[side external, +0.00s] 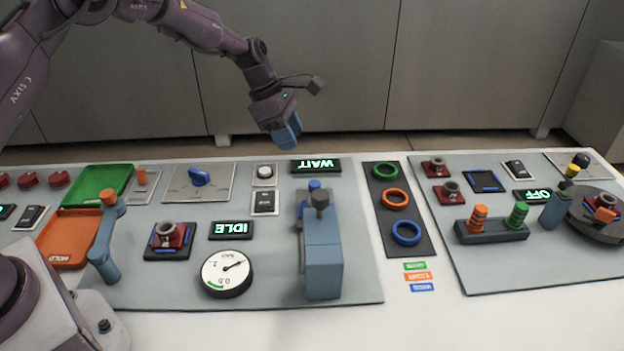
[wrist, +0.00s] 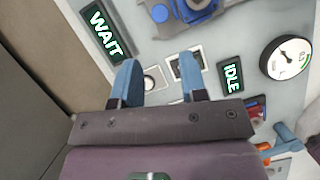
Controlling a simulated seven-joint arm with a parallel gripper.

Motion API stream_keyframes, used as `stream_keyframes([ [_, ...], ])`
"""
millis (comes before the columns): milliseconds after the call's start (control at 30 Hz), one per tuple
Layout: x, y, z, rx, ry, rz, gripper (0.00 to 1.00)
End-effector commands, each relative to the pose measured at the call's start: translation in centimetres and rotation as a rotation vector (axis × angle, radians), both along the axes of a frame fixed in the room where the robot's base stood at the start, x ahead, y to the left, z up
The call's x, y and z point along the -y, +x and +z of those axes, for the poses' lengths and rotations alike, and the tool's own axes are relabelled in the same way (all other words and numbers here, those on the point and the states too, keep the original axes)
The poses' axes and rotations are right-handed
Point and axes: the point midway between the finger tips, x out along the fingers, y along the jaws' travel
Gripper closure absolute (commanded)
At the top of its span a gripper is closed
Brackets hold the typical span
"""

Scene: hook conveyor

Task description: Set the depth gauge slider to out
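My gripper (side external: 290,138) hangs in the air above the far edge of the panel, near the WAIT display. In the wrist view its two blue fingers (wrist: 158,60) are apart with nothing between them. No part is clearly labelled as the depth gauge slider. A blue-grey upright fixture (side external: 323,262) with a dark round knob (side external: 320,199) and a blue knob (side external: 314,184) stands below my gripper in the side view. A small orange knob (side external: 141,177) sits on a narrow plate beside the green tray. I cannot tell which is the slider. My gripper touches none of these.
The WAIT display (side external: 316,166), a white button (side external: 264,171) and a rocker switch (side external: 264,202) lie near the fixture. The IDLE display (side external: 231,230) and a round dial (side external: 226,274) are to its left. Coloured rings (side external: 396,199) lie on a dark strip to its right.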

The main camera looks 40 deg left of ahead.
Motion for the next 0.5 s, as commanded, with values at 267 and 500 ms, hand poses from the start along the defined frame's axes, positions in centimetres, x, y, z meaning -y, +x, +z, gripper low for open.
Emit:
stream_keyframes([
  [267,1.8,0.9,-4.9,-0.004,0.0,-0.006,0.61],
  [500,3.3,1.8,-9.1,-0.002,0.001,-0.007,0.61],
])
